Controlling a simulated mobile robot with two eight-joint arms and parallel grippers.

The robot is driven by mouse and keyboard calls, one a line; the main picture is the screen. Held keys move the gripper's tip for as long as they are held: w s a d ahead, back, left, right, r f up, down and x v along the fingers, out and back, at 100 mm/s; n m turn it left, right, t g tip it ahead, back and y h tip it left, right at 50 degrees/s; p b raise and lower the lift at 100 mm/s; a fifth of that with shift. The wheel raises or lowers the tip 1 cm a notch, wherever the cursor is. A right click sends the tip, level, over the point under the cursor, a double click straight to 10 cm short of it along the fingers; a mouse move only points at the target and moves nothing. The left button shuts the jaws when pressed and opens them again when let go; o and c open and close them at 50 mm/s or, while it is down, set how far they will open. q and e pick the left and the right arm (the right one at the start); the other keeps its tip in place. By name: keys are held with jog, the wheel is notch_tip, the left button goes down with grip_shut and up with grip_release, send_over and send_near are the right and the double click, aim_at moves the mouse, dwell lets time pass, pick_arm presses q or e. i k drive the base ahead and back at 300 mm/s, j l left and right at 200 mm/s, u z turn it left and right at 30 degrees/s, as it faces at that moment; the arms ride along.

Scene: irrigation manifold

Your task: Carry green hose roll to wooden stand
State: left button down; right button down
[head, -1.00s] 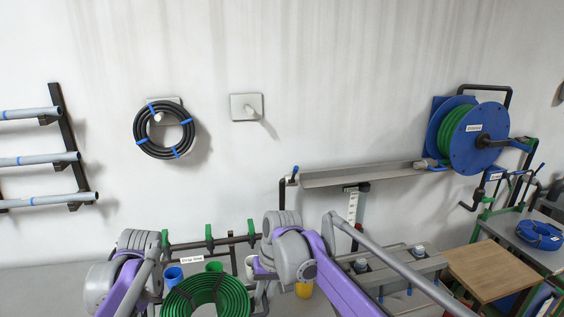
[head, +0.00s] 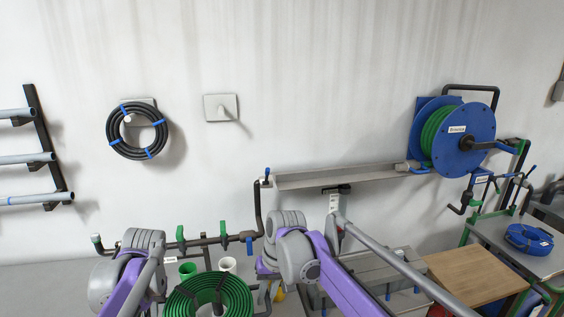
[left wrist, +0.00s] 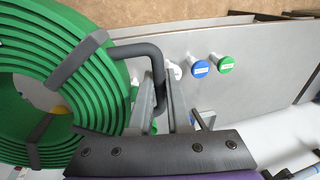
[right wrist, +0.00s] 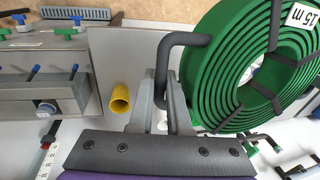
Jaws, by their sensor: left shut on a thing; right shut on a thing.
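The green hose roll (head: 183,297) is at the bottom of the head view, between my two arms, with its lower part cut off. Dark straps cross it and a dark handle sticks out on each side. In the left wrist view my left gripper (left wrist: 163,115) is shut on one handle of the roll (left wrist: 110,85). In the right wrist view my right gripper (right wrist: 172,105) is shut on the other handle, beside the roll (right wrist: 222,75) with its "15 m" label. The wooden stand (head: 475,272) has a light brown square top and stands at the lower right, apart from the roll.
A grey bench unit (head: 375,267) lies between the roll and the stand, behind my right arm. A dark pipe with green valves (head: 207,240) runs behind the roll. Green (head: 187,270) and white (head: 228,265) cups stand below it. A table with blue coil (head: 529,238) is at the right.

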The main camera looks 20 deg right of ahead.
aim_at(472, 270)
jog(key=l, duration=1.1)
jog(key=k+l, duration=0.15)
jog(key=l, duration=2.05)
jog(key=k+l, duration=0.15)
jog(key=l, duration=0.95)
